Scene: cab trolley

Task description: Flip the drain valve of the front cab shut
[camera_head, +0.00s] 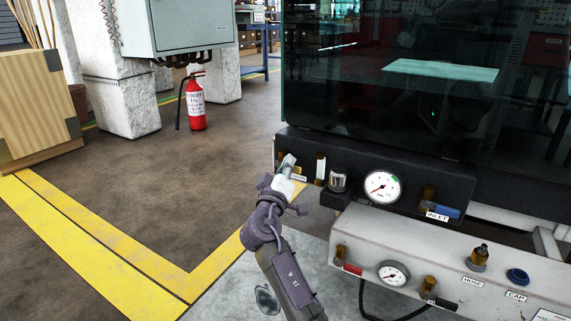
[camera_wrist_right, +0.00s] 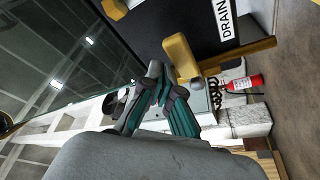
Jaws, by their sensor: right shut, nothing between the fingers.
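The front cab's dark panel (camera_head: 400,170) carries a white DRAIN label (camera_head: 299,178) at its left end. My right gripper (camera_head: 287,164) is in front of that end, next to the label, and largely covers the drain valve in the head view. In the right wrist view, the DRAIN label (camera_wrist_right: 224,19) is at the top, with a yellow valve part (camera_wrist_right: 182,60) below it. The right gripper's closed fingertips (camera_wrist_right: 160,82) are close beside this part, with nothing held. I cannot tell whether they touch it. My left gripper is not in view.
A round gauge (camera_head: 382,187) and a blue-handled INLET valve (camera_head: 442,210) are to the right on the panel. A lower light-coloured box (camera_head: 450,262) with another gauge (camera_head: 393,273) stands in front.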

